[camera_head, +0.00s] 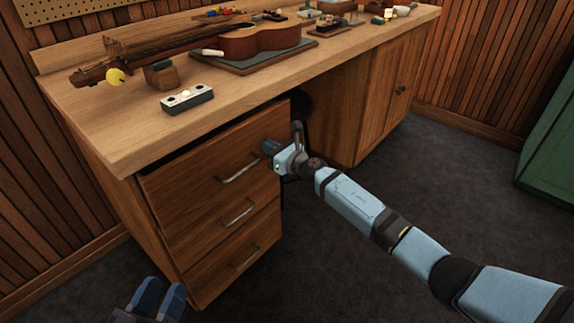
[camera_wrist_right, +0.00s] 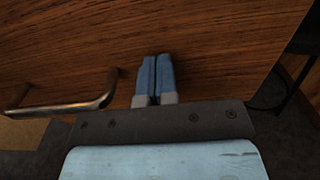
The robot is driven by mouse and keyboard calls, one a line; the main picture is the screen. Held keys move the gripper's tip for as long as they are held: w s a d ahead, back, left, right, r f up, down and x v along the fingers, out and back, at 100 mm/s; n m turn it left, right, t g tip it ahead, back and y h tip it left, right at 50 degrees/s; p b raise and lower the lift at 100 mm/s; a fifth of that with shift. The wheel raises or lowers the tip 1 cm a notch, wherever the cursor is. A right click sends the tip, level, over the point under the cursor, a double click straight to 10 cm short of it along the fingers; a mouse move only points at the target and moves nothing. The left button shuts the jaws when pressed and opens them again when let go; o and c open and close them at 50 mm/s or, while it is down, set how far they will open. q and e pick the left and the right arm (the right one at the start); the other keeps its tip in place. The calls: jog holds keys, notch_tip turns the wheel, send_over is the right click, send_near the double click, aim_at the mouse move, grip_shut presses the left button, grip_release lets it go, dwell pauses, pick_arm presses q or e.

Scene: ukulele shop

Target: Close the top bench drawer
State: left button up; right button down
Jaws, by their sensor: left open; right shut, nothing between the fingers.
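The top bench drawer (camera_head: 200,182) is the uppermost of three wooden drawers at the bench's near left end. A dark gap shows between its front's upper edge and the worktop; how far it stands out is hard to tell. Its metal handle (camera_head: 241,172) also shows left of the fingers in the right wrist view (camera_wrist_right: 68,106). My right gripper (camera_head: 268,147) is shut and empty, its tips at the right part of the drawer front, right of the handle. In the wrist view its blue fingers (camera_wrist_right: 155,62) point at the wood; contact is unclear. My left gripper (camera_head: 158,294) is open, low at the bottom left.
The wooden worktop (camera_head: 130,125) carries a ukulele (camera_head: 262,40) on a mat, a small white-topped block (camera_head: 187,98) and tools. Two lower drawers (camera_head: 222,222) sit beneath the top one. A green cabinet (camera_head: 550,150) stands at far right. Dark floor in front is clear.

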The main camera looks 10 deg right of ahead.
aim_at(259, 143)
jog(key=b+x, duration=0.1)
jog(key=x, duration=0.3)
jog(key=shift+f+b, duration=0.15)
jog(key=shift+b, duration=0.2)
jog(key=shift+w+a, duration=0.3)
jog(key=shift+w, duration=0.15)
pick_arm(q)
jog(key=shift+s+d+f+h, duration=0.2)
jog(key=shift+d+f+h, duration=0.15)
jog(key=shift+d+h, duration=0.15)
pick_arm(e)
jog(key=shift+r, duration=0.4)
